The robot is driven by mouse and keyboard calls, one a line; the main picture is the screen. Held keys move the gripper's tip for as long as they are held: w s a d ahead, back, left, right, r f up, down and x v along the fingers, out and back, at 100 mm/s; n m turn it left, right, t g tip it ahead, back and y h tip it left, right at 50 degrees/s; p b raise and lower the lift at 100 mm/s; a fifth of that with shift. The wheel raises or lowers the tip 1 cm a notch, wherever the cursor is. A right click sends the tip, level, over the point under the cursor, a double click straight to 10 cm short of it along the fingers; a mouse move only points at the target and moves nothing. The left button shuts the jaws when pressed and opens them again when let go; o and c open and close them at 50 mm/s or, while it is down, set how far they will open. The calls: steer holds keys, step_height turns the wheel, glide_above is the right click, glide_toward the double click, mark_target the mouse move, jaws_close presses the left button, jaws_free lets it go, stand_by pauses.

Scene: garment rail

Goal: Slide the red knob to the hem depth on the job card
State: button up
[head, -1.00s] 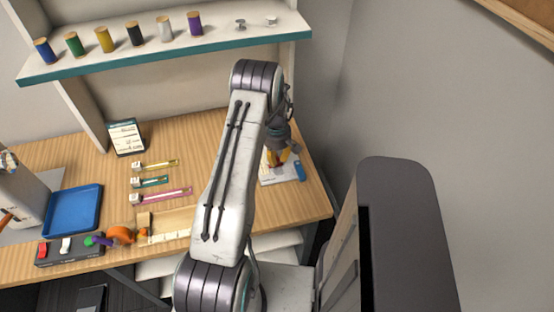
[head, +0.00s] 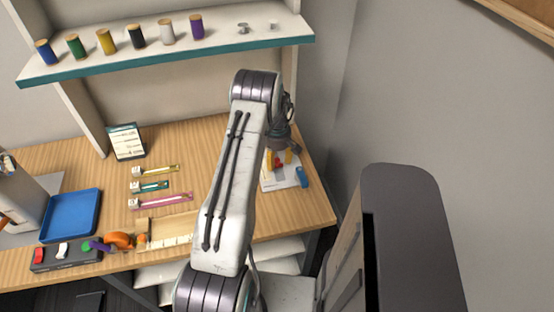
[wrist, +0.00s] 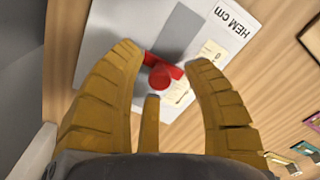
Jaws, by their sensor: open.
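The red knob (wrist: 162,74) shows in the wrist view between the spread yellow fingers of my gripper (wrist: 163,55). It sits on a red slider piece across a grey-white plate (wrist: 105,38) printed "HEM cm". Both fingers look apart from the knob; the height gap is hard to judge. In the head view my gripper (head: 281,158) is over the plate (head: 283,181) at the right end of the table, with a bit of red visible by it. The job card (head: 126,142) stands at the back left of the table; its writing is too small to read.
Yellow, teal and pink sliding gauges (head: 160,201) lie mid-table. A blue tray (head: 70,215), a switch box (head: 65,252) and an orange tape dispenser (head: 120,240) are at the left. A blue block (head: 301,177) sits at the plate's right. A shelf (head: 180,54) with thread spools is above.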

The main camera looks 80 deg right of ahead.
mark_target(277, 159)
steer(key=shift+r, duration=0.15)
step_height(277, 159, up, 12)
stand_by(0.6)
stand_by(0.8)
